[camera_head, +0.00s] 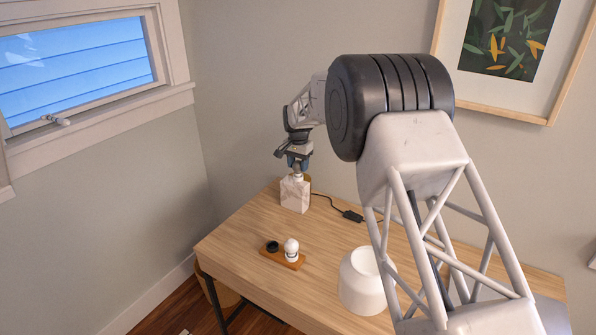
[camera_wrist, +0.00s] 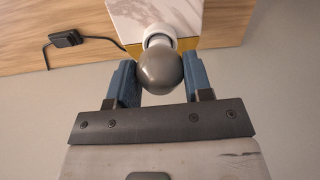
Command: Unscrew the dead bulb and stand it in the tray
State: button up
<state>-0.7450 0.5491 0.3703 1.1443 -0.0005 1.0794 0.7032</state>
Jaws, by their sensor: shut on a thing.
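My gripper (camera_head: 296,163) is above the marble lamp base (camera_head: 295,193) at the desk's far left corner. In the wrist view my gripper's blue fingers (camera_wrist: 160,88) are shut on a dull grey bulb (camera_wrist: 160,70), one on each side. The bulb's neck end meets a white socket (camera_wrist: 160,38) on the marble base, which also shows in the wrist view (camera_wrist: 190,14). I cannot tell whether the bulb's thread is in the socket. The small wooden tray (camera_head: 287,262) lies near the desk's left front edge. A white bulb (camera_head: 291,247) stands in it, beside a dark round recess or ring (camera_head: 272,247).
A white lampshade (camera_head: 361,282) stands on the wooden desk (camera_head: 235,243) right of the tray. A black cord with an inline box (camera_head: 352,215) runs right from the lamp base. The wall is close behind. The desk between lamp base and tray is clear.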

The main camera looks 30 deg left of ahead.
jog(key=n, duration=0.5)
jog(key=shift+r, duration=0.5)
dwell(0.7)
jog(key=shift+r, duration=1.05)
jog(key=shift+r, duration=0.35)
jog(key=shift+s, duration=0.1)
jog(key=s+d+f+m, duration=0.1)
jog(key=s+d+f, duration=0.1)
jog(key=s, duration=0.6)
jog(key=s+d+f+m, duration=0.1)
jog(key=s+d, duration=0.1)
jog(key=s, duration=0.7)
jog(key=s+d+f+m, duration=0.1)
jog(key=s+d+f, duration=0.1)
jog(key=s, duration=0.6)
jog(key=shift+s+d+f, duration=0.2)
jog(key=shift+s+f, duration=0.1)
jog(key=shift+s, duration=0.1)
